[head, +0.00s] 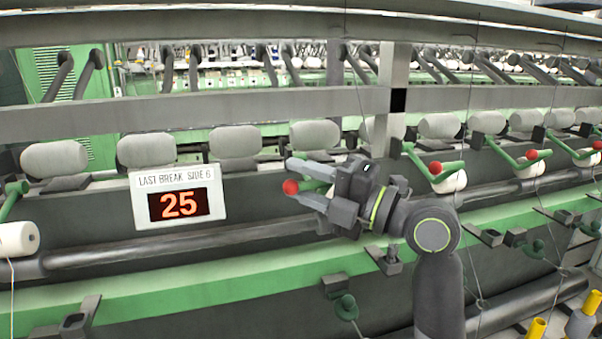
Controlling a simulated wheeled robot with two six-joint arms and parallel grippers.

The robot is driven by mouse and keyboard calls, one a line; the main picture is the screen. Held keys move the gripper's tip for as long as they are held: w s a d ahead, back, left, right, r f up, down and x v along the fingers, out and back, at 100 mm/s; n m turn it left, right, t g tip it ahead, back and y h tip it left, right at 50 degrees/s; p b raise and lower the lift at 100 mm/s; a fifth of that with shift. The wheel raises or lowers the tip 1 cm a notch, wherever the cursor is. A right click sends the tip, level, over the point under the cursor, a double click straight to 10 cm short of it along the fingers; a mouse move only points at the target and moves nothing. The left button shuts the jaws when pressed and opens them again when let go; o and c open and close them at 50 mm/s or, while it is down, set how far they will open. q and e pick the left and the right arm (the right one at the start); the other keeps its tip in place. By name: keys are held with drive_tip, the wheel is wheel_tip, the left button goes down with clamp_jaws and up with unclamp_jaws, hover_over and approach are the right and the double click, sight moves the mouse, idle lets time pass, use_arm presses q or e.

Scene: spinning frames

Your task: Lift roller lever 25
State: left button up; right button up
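A green roller lever with a red ball knob (290,187) is at the middle of the head view, partly hidden by my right gripper (298,179). The gripper comes in from the right, pointing left. Its two grey fingers are spread, one above and one below the knob, which shows close to the lower finger. I cannot tell whether they touch. No number shows on this lever. A white sign (179,196) to its left reads "LAST BREAK SIDE 6" with a lit red 25. My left gripper is not in view.
A row of grey rollers (235,142) runs behind. A long grey beam (200,108) crosses above, and a green rail (230,284) runs below.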

drive_tip(key=shift+w+a, duration=0.1)
drive_tip(key=shift+a, duration=0.15)
clamp_jaws()
idle(0.3)
drive_tip(key=w+a+r+m+g+h+p, duration=0.2)
drive_tip(key=w+r+m+h+p, duration=0.2)
drive_tip(key=w+r, duration=0.3)
drive_tip(key=shift+r+m+g+p, duration=0.3)
drive_tip(key=shift+r+m+p, duration=0.35)
drive_tip(key=shift+r, duration=1.6)
drive_tip(key=shift+a, duration=0.1)
drive_tip(key=shift+w, duration=0.1)
